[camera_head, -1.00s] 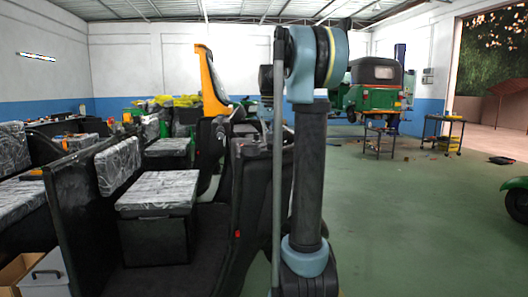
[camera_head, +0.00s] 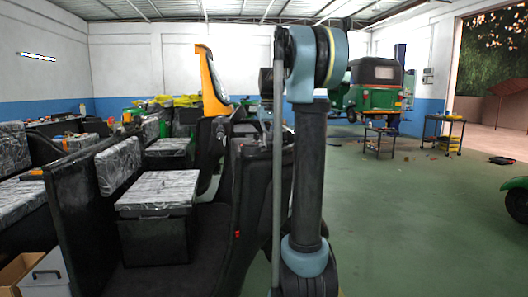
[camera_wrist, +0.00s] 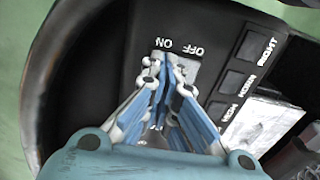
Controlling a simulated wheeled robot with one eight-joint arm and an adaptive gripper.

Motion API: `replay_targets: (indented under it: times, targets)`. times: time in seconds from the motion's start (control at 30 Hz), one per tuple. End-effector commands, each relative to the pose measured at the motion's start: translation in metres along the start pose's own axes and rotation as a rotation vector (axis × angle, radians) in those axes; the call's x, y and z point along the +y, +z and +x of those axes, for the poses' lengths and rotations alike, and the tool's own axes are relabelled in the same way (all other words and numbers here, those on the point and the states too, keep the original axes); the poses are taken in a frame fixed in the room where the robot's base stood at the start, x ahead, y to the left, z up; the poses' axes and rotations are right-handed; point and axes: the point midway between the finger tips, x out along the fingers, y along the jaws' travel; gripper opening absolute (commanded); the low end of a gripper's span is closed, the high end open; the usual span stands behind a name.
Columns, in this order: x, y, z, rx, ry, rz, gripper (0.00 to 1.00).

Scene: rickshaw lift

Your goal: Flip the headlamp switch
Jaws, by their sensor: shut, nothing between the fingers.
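A dark switch panel (camera_wrist: 215,40) fills the middle of the wrist view. It carries a grey switch plate (camera_wrist: 188,68) lettered ON and OFF, which appear upside down. My gripper (camera_wrist: 166,72), with blue and grey fingers, is shut and empty. Its fingertips lie over the ON side of the plate and hide part of it. I cannot tell whether they touch the switch or which way it is set. In the head view my arm stands in front of the rickshaw's black front section (camera_head: 255,190), and the panel and fingertips do not show clearly.
Small dark buttons (camera_wrist: 237,82) labelled RIGHT and HORN sit beside the switch plate. In the head view, the rickshaw cab has a grey patterned seat (camera_head: 157,190). A green rickshaw (camera_head: 376,90) and a small table (camera_head: 443,133) stand farther back. The green floor (camera_head: 430,220) at right is mostly clear.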

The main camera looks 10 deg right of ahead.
Motion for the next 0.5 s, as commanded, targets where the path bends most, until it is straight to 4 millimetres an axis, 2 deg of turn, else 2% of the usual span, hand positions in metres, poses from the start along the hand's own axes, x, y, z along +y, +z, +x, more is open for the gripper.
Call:
replay_targets:
  times: [0.5]
  targets:
    - [0.0001,0.0000,0.0065,0.000,0.000,0.000,0.00]
